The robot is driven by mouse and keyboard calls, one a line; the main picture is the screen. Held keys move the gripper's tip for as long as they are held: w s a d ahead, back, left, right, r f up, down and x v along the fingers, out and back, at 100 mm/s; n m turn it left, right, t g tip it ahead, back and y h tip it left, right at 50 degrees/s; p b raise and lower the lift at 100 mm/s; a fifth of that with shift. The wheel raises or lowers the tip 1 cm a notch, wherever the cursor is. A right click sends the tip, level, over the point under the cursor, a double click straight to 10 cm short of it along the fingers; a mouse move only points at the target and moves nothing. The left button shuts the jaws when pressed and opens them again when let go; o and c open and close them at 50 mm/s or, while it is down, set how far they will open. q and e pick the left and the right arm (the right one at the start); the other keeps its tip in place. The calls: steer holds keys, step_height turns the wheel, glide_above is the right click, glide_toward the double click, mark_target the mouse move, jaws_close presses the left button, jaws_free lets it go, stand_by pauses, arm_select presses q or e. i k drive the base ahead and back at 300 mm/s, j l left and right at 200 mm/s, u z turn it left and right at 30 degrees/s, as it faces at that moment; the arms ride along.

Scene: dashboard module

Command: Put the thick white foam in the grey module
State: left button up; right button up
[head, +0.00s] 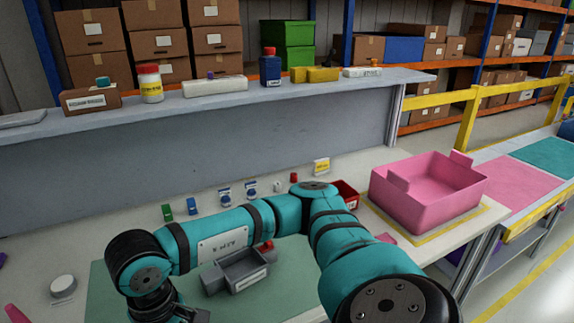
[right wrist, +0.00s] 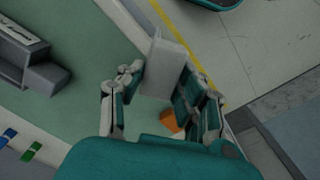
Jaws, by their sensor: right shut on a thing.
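The grey module (head: 243,270) is an open box-like part on the green mat, with a label on its front. It also shows at the left edge of the right wrist view (right wrist: 42,72). My right gripper (right wrist: 155,90) is shut on a pale block, which looks like the thick white foam (right wrist: 166,62). The foam sticks out past the fingertips, to the right of the module and apart from it. In the head view the right gripper (head: 180,312) is partly cut off by the bottom edge, and the foam cannot be made out there. My left gripper is not in view.
A pink bin (head: 425,195) stands at the right of the table. A small red bin (head: 345,193) and several small switches and parts lie along the back. A grey shelf (head: 215,105) with bottles and boxes runs behind. The green mat (head: 105,285) has free room around the module.

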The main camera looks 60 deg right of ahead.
mark_target(242, 271)
steer(key=i+j+z, duration=0.1)
steer(key=z, duration=0.35)
steer(key=i+j+z, duration=0.2)
steer(key=z, duration=0.25)
steer(key=i+j+z, duration=0.1)
steer(key=j+z, duration=0.15)
steer(key=z, duration=0.15)
steer(key=j+z, duration=0.2)
steer(key=z, duration=0.25)
steer(key=i+j, duration=0.1)
steer(key=j, duration=0.65)
steer(key=i, duration=0.05)
